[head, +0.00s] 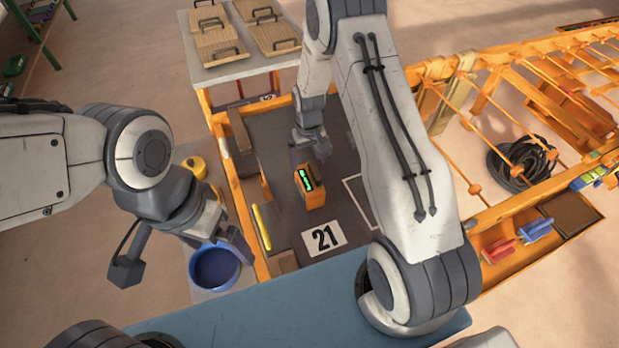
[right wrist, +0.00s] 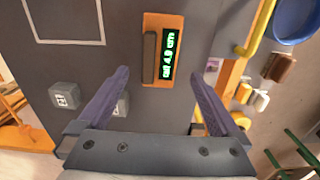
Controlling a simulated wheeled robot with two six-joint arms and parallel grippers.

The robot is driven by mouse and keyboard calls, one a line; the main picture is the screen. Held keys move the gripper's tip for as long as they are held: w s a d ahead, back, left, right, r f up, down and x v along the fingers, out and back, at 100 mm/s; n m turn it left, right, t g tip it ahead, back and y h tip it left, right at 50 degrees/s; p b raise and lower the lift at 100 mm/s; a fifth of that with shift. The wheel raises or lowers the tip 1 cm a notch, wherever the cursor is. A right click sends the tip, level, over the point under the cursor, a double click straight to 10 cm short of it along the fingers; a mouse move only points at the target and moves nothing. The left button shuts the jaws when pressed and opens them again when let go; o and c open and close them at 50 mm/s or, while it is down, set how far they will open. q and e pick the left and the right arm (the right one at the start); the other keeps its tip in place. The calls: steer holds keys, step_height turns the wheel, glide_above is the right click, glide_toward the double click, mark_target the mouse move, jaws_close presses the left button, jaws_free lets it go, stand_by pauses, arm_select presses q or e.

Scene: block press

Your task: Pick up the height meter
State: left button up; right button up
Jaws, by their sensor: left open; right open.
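The height meter (head: 310,188) is an orange box with a lit green readout, on the dark grey floor of the wooden-framed bay (head: 285,225). In the right wrist view the meter (right wrist: 162,50) shows a reading of about 4.9 cm. My right gripper (head: 311,148) is open above and just beyond it in the head view. In the right wrist view its fingers (right wrist: 160,76) are spread, with the meter between and ahead of their tips, not gripped. My left gripper (head: 232,240) is at the left, near the blue bucket, holding nothing visible.
A blue bucket (head: 214,268) stands left of the bay. A yellow bar (head: 261,228) runs along the bay's left side. Two grey marked cubes (right wrist: 65,95) show in the right wrist view.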

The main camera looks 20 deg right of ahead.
mark_target(309, 179)
steer(key=shift+a+f, duration=0.1)
steer(key=shift+f, duration=0.8)
steer(key=f+p, duration=0.1)
steer(key=f, duration=0.1)
steer(key=f+p, duration=0.1)
steer(key=f, duration=0.1)
steer(key=shift+s+f, duration=0.2)
steer(key=shift+f, duration=0.45)
steer(key=shift+c, duration=0.3)
jaws_close()
